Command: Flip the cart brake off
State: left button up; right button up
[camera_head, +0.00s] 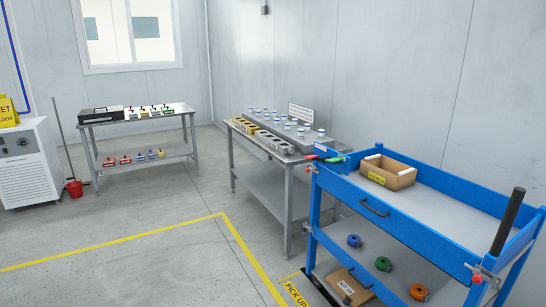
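The blue cart (400,222) stands at the right, cut off by the frame's right and bottom edges. A black bar (508,222) rises at a tilt at its near right end. A small grey fitting with a red part (477,279) sits on the near corner post. Other small fittings with red parts (310,169) sit on the far left post. I cannot tell which of these, if any, is the brake. The cart's wheels are out of view. Neither of my grippers is in view.
An open cardboard box (388,172) sits on the cart's top tray; blue, green and orange parts lie below. A grey table (290,162) with several fixtures stands behind it. Another table (140,118) is at the back left. Floor with yellow lines (110,247) is open at left.

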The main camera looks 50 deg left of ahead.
aim_at(334, 160)
jog(key=u, duration=1.15)
jog(key=i+j+u, duration=0.3)
jog(key=i, duration=0.85)
jog(key=i+j+u, duration=0.1)
jog(key=i+u, duration=0.2)
jog(key=i, duration=0.85)
